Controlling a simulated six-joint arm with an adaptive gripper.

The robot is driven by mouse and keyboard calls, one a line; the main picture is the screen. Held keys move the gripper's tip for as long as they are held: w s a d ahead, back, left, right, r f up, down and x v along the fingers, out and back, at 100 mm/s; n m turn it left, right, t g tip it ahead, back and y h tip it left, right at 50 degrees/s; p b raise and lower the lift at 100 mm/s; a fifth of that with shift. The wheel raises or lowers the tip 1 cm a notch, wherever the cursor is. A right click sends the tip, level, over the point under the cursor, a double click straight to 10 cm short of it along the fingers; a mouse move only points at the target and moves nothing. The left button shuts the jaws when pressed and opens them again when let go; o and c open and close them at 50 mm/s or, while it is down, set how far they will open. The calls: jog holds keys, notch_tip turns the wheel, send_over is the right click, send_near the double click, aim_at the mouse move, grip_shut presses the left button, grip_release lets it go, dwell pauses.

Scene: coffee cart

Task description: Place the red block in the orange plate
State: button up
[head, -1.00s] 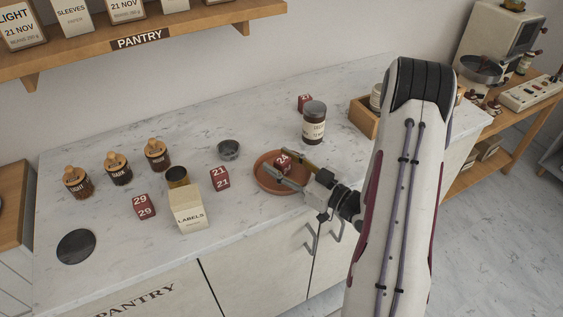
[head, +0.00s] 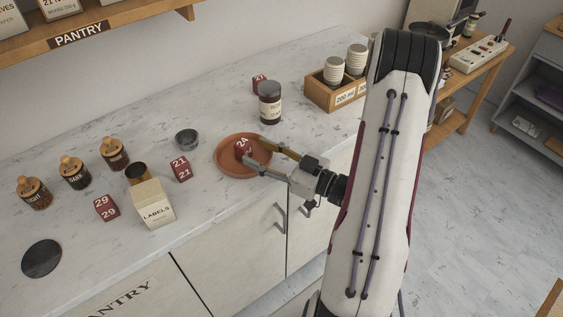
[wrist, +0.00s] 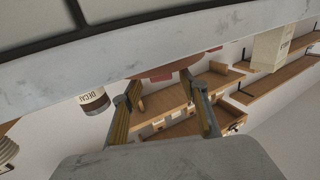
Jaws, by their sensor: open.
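A red block (head: 243,147) marked 24 sits in the orange plate (head: 227,160), a round shallow dish on the marble counter. My gripper (head: 253,153) is open at the plate's right side, its fingers reaching over the rim. The block is just beyond the fingertips, and no grip on it shows. Other red blocks stand on the counter: one marked 21 (head: 180,169), one marked 29 (head: 106,208), and one (head: 260,84) behind the dark jar. In the wrist view, the open fingers (wrist: 160,95) frame part of the orange plate (wrist: 158,75); the block is unclear there.
A dark-lidded jar (head: 270,103) stands behind the plate, with a wooden box (head: 336,94) of cups to its right. A grey bowl (head: 187,139), labels box (head: 153,204) and several cork-topped jars stand left. The front counter edge runs below my gripper.

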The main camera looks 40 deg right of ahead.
jog(key=shift+v, duration=3)
jog(key=shift+w, duration=0.15)
